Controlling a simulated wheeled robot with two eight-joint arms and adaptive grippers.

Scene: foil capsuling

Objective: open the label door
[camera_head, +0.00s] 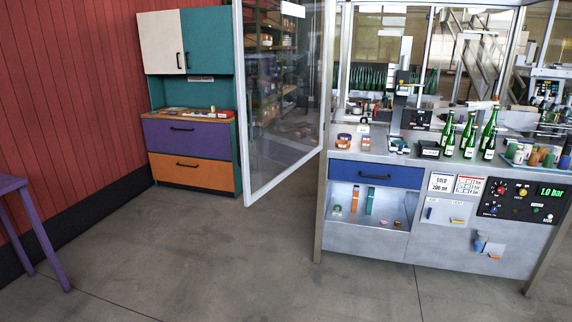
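A tall glass door with a pale metal frame (243,120) stands swung out at the left end of the machine. Its free edge is toward the left, in front of the cabinet's right side. A cabinet by the red wall has a cream upper door (159,42) and a teal upper door (206,40), both shut, with dark handles between them. I see no readable marking that tells which one is the label door. Neither of my grippers is in view.
The cabinet has a purple drawer (188,137) and an orange drawer (190,173), both shut. A purple table (40,228) stands at left. The grey floor (210,265) between is clear.

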